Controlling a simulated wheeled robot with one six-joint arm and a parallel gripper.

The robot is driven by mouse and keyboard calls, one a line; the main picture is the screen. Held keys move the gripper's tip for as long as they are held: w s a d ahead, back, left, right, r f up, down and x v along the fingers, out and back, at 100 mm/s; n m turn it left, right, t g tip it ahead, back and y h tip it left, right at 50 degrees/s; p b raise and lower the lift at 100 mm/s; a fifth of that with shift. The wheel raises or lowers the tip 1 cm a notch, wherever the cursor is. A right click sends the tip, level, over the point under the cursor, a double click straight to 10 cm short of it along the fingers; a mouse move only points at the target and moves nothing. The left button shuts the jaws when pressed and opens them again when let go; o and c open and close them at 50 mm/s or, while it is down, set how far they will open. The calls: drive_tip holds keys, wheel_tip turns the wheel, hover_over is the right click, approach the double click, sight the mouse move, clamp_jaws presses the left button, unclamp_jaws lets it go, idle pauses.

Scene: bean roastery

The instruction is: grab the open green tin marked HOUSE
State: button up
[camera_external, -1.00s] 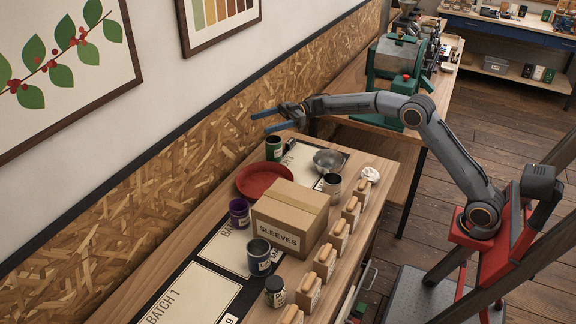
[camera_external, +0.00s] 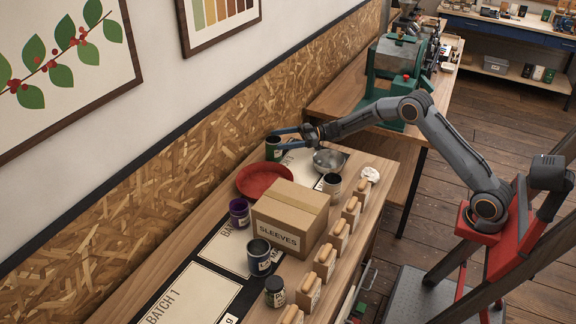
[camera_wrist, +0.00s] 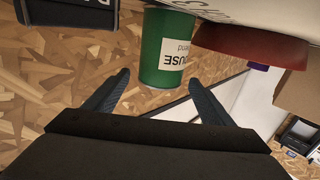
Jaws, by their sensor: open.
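The green HOUSE tin (camera_external: 272,151) stands at the far end of the near table, by the wall, beside a red plate. In the wrist view the tin (camera_wrist: 162,45) shows its green side and a white label reading HOUSE. Whether its top is open cannot be told. My gripper (camera_external: 279,140) is at the tin's upper part, its two blue fingers spread. In the wrist view my gripper (camera_wrist: 160,78) is open and empty, with the tin ahead of and between the fingertips. Whether a finger touches the tin cannot be told.
The red plate (camera_external: 254,182) is close to the tin, and a metal bowl (camera_external: 329,163) is to its right. A cardboard SLEEVES box (camera_external: 287,222), a purple tin (camera_external: 239,216) and other dark tins stand nearer. The chipboard wall (camera_external: 200,168) is close behind.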

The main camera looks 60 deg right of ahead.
drive_tip(key=x, duration=0.7)
drive_tip(key=shift+a, duration=0.2)
drive_tip(key=shift+w+r, duration=0.1)
drive_tip(key=shift+w, duration=0.05)
drive_tip(key=c, duration=1.5)
